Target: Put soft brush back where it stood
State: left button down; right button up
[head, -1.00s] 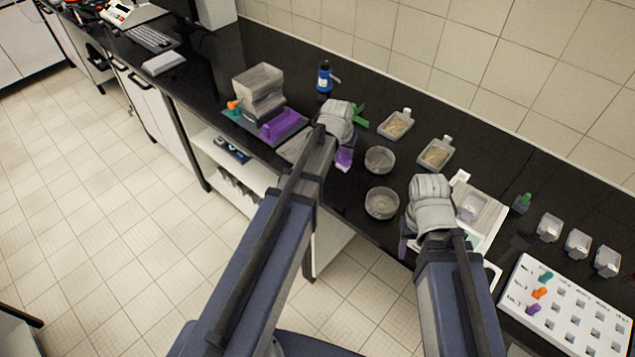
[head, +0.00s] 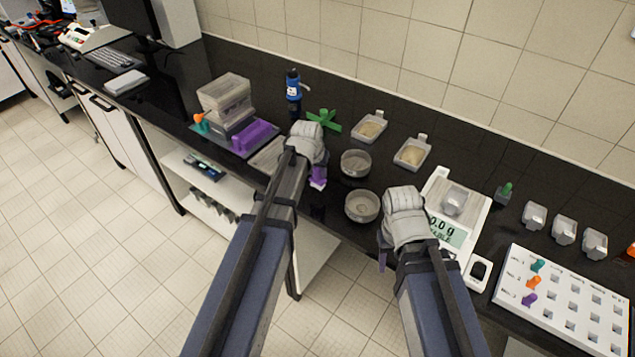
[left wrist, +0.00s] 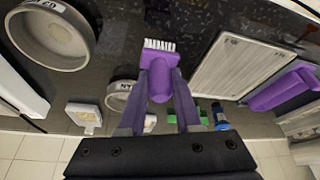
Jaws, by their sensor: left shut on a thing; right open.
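The soft brush (left wrist: 158,75) is purple with white bristles. My left gripper (left wrist: 156,90) is shut on its purple body, and the bristles point away from the wrist. In the head view the brush (head: 318,178) hangs below the left gripper, above the counter's front part, left of the two round sieves. It appears clear of the counter, though the gap is hard to judge. My right gripper (head: 384,258) is open and empty, near the front edge by the balance; its fingers are partly hidden by the wrist.
Round sieves (head: 356,163) (head: 362,206) stand between the grippers. A purple block (head: 255,138) and clear boxes (head: 224,95) are at left, beside a flat grey plate (head: 268,156). A green cross-shaped piece (head: 324,121) and blue bottle (head: 293,88) stand behind. The balance (head: 452,229) is at right.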

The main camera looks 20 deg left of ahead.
aim_at(316, 176)
pick_arm(q)
notch_tip(316, 176, down, 4)
jog(key=b, duration=0.3)
jog(key=shift+r, duration=0.25)
jog(key=c, duration=1.1)
grip_release()
jog(key=shift+f, duration=0.25)
jog(key=o, duration=0.5)
jog(key=shift+r, duration=0.1)
jog(key=p+v, duration=1.1)
jog(key=v, duration=0.1)
jog(key=s+d+m+g, duration=0.1)
jog(key=s+d+g, duration=0.1)
jog(key=s+d, duration=0.4)
jog(key=s+d+f+m+g+y, duration=0.1)
jog(key=s+d+m+g, duration=0.1)
jog(key=s+d, duration=0.5)
jog(key=s+g, duration=0.1)
jog(key=s, duration=0.5)
jog(key=shift+d+y, duration=0.25)
jog(key=shift+y, duration=0.05)
